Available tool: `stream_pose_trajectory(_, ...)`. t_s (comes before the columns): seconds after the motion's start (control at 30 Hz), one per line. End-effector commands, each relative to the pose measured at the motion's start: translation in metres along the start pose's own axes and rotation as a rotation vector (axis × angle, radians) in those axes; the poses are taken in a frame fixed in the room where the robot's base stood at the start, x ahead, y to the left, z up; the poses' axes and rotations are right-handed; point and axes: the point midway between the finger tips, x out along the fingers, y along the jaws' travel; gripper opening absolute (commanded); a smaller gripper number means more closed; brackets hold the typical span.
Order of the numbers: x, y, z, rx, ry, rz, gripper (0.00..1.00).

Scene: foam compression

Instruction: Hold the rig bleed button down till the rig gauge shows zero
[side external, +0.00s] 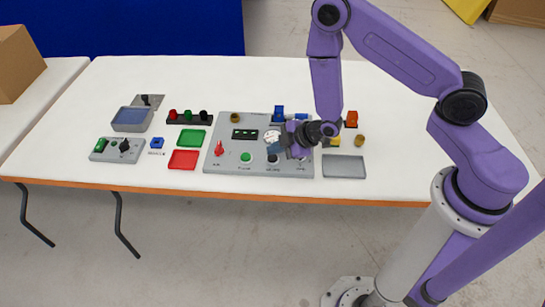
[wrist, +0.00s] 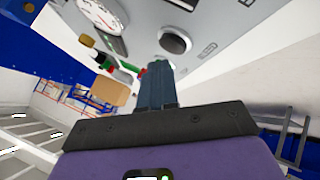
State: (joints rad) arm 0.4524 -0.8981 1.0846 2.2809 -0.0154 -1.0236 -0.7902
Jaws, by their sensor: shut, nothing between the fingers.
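The rig is a grey panel (side external: 225,165) in the middle of the table. Its white round gauge (side external: 272,136) also shows at the top left of the wrist view (wrist: 98,14), cut by the frame edge. The gauge has a thin red needle; its reading is too small to tell. A black round button (side external: 272,158) sits at the panel's front; a dark round button (wrist: 175,41) shows just beyond my fingertips in the wrist view. I cannot read which label is the bleed button's. My gripper (wrist: 165,68) is shut and empty, low over the panel's right part. Contact cannot be told.
A green button (side external: 246,157) and a red switch (side external: 219,150) stand on the panel. Red (side external: 184,160) and green (side external: 190,139) trays lie to its left, a grey tray (side external: 344,167) to its right. Small blocks stand behind and right of my gripper. The table's front is clear.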

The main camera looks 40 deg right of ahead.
Motion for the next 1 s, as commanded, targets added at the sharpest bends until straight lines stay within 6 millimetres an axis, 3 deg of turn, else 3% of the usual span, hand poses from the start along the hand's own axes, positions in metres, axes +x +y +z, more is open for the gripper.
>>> stream_pose_trajectory(1.0, 0.0081, -0.0058, 0.0059, 0.0, 0.0, 0.0, 0.0)
